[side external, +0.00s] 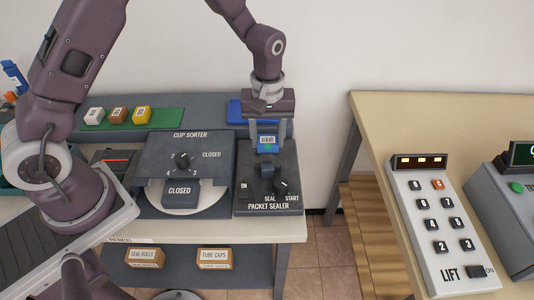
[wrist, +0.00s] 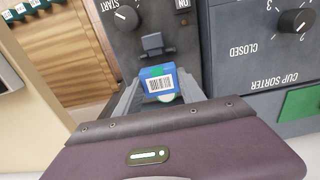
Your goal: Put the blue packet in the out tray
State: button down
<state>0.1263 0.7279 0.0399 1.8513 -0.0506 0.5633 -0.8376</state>
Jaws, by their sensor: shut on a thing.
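The blue packet (side external: 267,142) has a white barcode label and a green mark. My gripper (side external: 268,146) points down and is shut on it, above the rear part of the packet sealer (side external: 252,206). In the wrist view the packet (wrist: 160,84) sits between the two fingers of my gripper (wrist: 158,88), close to the sealer's small raised block (wrist: 153,43). I cannot tell whether it touches the sealer. A flat blue piece (side external: 237,112) lies behind the sealer, partly hidden by my gripper. No label shows which thing is the out tray.
The cup sorter (side external: 185,155) stands left of the sealer. A green mat (side external: 170,119) behind it holds white, brown and yellow boxes. A gap with tiled floor separates this bench from the wooden table (side external: 450,115) with the lift panel (side external: 437,220).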

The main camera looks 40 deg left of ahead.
jog(key=w+a+r, duration=0.1)
jog(key=w+a, duration=0.2)
jog(key=a, duration=0.1)
jog(key=w+a+r, duration=0.2)
jog(key=w+a, duration=0.1)
jog(key=a, duration=0.1)
jog(key=w+a+r, duration=0.1)
jog(key=w+a, duration=0.2)
jog(key=a, duration=0.1)
jog(key=shift+a+r, duration=0.25)
jog(key=shift+r, duration=0.1)
jog(key=shift+w+a+f, duration=0.1)
jog(key=shift+a+f, duration=0.05)
jog(key=shift+a, duration=0.05)
jog(key=shift+f, duration=1.85)
jog(key=shift+f, duration=0.2)
jog(key=shift+f, duration=1)
jog(key=c, duration=0.6)
grip_release()
